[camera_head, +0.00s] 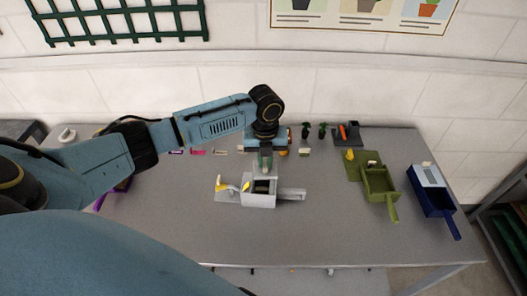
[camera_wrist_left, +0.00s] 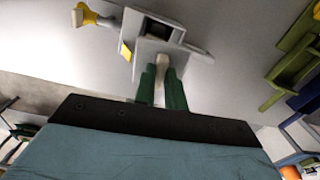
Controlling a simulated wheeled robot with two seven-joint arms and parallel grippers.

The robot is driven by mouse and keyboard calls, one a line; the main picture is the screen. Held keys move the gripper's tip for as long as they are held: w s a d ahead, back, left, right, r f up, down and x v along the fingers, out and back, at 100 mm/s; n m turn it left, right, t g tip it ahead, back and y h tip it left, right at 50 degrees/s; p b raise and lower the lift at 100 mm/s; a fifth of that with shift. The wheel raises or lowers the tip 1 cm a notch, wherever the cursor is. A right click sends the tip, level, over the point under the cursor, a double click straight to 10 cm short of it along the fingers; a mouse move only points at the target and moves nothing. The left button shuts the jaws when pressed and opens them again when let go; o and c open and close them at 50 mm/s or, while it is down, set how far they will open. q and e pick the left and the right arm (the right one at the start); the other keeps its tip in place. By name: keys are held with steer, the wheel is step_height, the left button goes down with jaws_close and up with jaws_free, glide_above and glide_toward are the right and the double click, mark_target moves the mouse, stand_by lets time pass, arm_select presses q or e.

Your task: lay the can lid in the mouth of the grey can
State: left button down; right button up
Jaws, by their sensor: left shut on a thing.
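The grey can (camera_head: 259,201) is boxy, with a dark square mouth facing up and a bar handle out to the right. It also shows in the left wrist view (camera_wrist_left: 178,18), at the top. My left gripper (camera_head: 265,160) is shut on the pale knob of the grey can lid (camera_head: 263,171). In the left wrist view the green fingers (camera_wrist_left: 162,82) clasp the knob, and part of the lid (camera_wrist_left: 150,50) shows beyond them. The lid is at the can's far side, close to the mouth; I cannot tell whether they touch. My right gripper is not in view.
A yellow-ended piece (camera_head: 220,184) lies left of the can. A green can (camera_head: 380,183) and a blue can (camera_head: 432,201) stand to the right. The front of the grey table (camera_head: 300,235) is clear.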

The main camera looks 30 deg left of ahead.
mark_target(264, 170)
arm_select(q)
steer(key=shift+a+f+m, duration=0.1)
steer(key=shift+a+m, duration=0.15)
steer(key=shift+m, duration=0.45)
steer(key=shift+p, duration=0.35)
steer(key=shift+f, duration=0.1)
steer(key=shift+f+b, duration=1.4)
steer(key=shift+f, duration=1)
steer(key=shift+f, duration=0.55)
steer(key=shift+f, duration=0.1)
